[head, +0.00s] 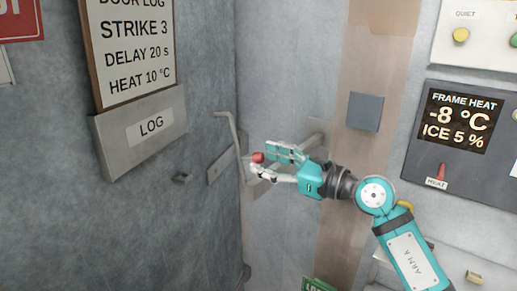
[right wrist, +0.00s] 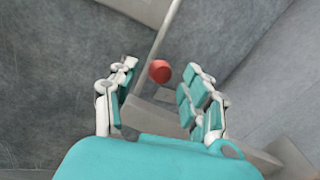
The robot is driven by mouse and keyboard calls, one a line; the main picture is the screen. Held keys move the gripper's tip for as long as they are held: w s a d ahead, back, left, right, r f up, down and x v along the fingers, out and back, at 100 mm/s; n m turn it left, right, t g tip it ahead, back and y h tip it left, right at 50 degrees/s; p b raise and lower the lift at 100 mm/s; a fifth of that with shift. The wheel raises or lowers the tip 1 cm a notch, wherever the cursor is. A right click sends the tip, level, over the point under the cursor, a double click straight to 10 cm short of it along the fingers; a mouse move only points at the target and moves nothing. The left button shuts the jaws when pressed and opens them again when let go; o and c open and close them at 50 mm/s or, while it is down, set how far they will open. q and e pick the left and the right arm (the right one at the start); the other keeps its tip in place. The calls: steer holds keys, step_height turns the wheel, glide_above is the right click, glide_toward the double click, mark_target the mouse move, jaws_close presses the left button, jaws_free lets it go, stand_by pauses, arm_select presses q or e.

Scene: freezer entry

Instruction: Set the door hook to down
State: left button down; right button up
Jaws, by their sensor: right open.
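A red ball-shaped knob (head: 257,157) shows near the corner where the grey door meets the frame. It also shows in the right wrist view (right wrist: 159,71), between my spread fingers with a gap on each side. I take it for the door hook's knob; its arm is largely hidden behind my gripper, so I cannot tell the hook's position. My right gripper (head: 272,163) is open around the knob, reaching in from the right. It also shows in the right wrist view (right wrist: 160,104). My left gripper is not in view.
A long thin bent rod (head: 236,135) runs down the door edge, close beside the knob. A grey plate (head: 220,165) lies behind it. A LOG box (head: 140,132) hangs on the left. A frame heat panel (head: 455,130) is on the right wall.

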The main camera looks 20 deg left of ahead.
steer(key=shift+x, duration=1.35)
steer(key=shift+c, duration=0.4)
jaws_close()
